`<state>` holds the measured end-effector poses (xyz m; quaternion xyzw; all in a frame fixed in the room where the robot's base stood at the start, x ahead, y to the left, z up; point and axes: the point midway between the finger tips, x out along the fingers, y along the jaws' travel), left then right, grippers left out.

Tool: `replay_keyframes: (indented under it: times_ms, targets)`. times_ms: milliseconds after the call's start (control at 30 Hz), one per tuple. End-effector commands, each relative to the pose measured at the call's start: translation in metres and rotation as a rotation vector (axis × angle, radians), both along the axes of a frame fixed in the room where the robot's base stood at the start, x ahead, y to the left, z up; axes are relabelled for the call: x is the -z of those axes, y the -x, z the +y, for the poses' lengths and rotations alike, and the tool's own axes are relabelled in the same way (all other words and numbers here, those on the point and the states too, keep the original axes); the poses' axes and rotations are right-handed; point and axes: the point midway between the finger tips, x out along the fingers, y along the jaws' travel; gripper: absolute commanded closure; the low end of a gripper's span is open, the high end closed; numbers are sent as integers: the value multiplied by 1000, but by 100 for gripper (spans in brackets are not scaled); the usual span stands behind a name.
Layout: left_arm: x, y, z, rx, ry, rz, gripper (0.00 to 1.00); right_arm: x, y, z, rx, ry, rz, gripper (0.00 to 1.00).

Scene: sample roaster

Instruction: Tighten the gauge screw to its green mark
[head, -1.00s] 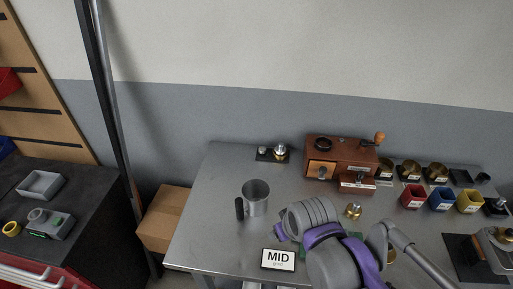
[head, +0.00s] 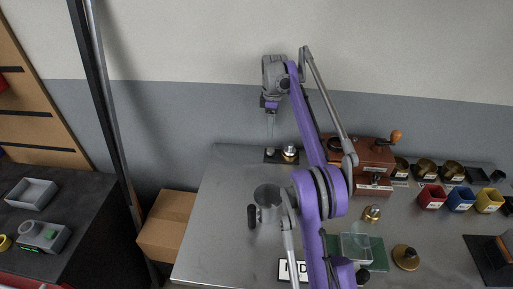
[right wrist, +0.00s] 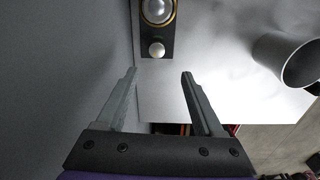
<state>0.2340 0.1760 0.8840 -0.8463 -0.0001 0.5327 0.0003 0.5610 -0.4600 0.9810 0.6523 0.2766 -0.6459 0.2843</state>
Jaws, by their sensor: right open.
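I cannot tell for sure which thing is the gauge screw, and no green mark on it can be made out. A small black base (right wrist: 167,31) at the table's back left edge carries a silver dome (head: 289,152) with a brass ring and a small pale knob (right wrist: 156,50). The dome also shows in the right wrist view (right wrist: 158,10). My right gripper (head: 271,137) points down over this base; in its wrist view the two open fingers (right wrist: 159,73) are apart and empty, with the knob just beyond their tips. My left gripper is not in view.
A metal pitcher (head: 268,197) stands on the steel table (head: 215,225) to the front. A wooden grinder (head: 375,155) is right of the base, partly behind my arm. The wall is close behind. A grey device (head: 44,236) sits on the dark bench at left.

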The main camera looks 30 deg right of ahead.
Motion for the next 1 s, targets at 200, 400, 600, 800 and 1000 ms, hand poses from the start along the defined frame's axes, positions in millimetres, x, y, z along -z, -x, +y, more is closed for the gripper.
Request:
replay_keyframes:
  times_ms: [200, 400, 600, 800, 1000]
  targets:
    - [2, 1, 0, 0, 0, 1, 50, 11, 0, -14, -34, -8, 16, 31]
    - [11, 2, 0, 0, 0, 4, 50, 36, 0, -14, -35, -8, 16, 31]
    - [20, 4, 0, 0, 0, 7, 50, 74, 0, -13, -35, -7, 15, 31]
    - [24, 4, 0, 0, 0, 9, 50, 104, 0, -13, -34, -7, 15, 31]
    - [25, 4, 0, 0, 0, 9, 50, 117, 0, -13, -34, -7, 15, 31]
